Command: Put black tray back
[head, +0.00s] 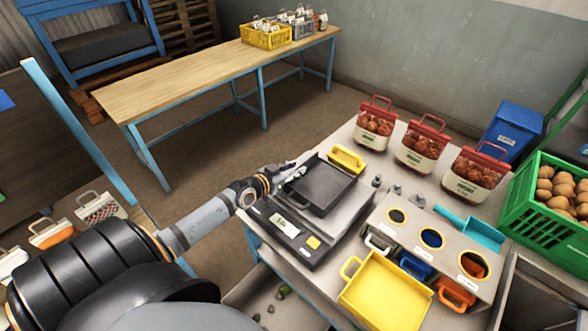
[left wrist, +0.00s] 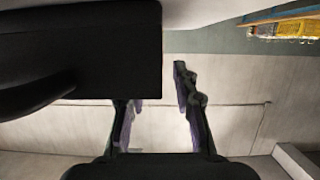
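The black tray (head: 320,187) lies flat on the scale (head: 290,232) on the right-hand table and looks empty. My left gripper (head: 293,173) is at the tray's far left edge, close beside it. In the left wrist view its fingers stand apart with an empty gap between them. A dark block (left wrist: 80,60), which looks like the tray, fills the upper left there and covers part of one finger. Whether the gripper touches the tray cannot be told. My right gripper is not in view.
A yellow scoop or tray (head: 384,292) lies at the table's front, by a holder with round openings (head: 432,238). Red-lidded bags (head: 423,146) stand behind, a green crate (head: 545,205) to the right. The long wooden table (head: 200,85) has free room.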

